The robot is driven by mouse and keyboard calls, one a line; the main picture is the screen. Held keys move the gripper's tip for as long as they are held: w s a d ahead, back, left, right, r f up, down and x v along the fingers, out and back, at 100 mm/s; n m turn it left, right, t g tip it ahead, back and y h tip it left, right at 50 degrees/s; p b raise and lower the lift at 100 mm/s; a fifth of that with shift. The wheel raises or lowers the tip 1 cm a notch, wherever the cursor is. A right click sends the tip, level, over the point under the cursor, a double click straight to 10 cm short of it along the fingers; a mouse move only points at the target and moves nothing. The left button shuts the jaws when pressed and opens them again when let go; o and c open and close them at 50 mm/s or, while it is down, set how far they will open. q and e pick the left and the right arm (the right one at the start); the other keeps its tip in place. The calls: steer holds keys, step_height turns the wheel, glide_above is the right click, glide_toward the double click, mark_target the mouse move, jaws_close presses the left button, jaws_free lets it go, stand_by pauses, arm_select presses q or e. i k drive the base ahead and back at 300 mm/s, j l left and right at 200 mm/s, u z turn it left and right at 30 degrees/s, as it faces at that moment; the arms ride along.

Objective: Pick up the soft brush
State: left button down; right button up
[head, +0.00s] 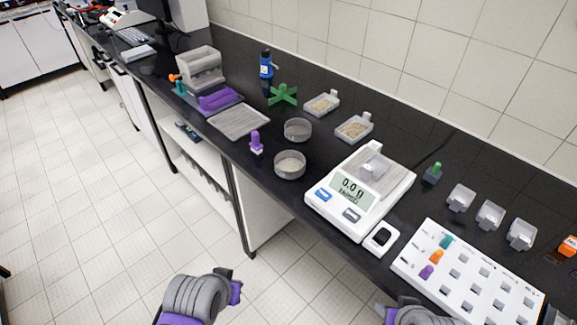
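A small upright purple tool with a pale lower end (256,143) stands near the front edge of the black bench and looks like the soft brush, though its bristles are too small to make out. My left gripper (236,288) is in front of the bench over the floor, well apart from the tool. Its finger gap is not clear. My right gripper (386,312) is at the bottom edge, mostly cut off, and its fingers cannot be read.
Two round sieves (289,164) (298,130) stand right of the purple tool. A grey flat tray (238,121) lies behind-left. A white balance (360,190) and a white board with pegs (468,278) fill the right side. A small green-topped item (433,173) stands behind the board.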

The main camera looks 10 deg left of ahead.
mark_target(257, 147)
steer(key=i+j+z, duration=0.4)
steer(key=j, duration=0.2)
steer(key=j+z, duration=0.2)
steer(key=j, duration=0.15)
steer(key=i+j+z, duration=0.2)
steer(key=j, duration=0.15)
steer(key=j+z, duration=0.15)
steer(key=j, duration=0.2)
steer(key=i+j+z, duration=0.2)
steer(key=j, duration=0.45)
steer(key=k, duration=0.1)
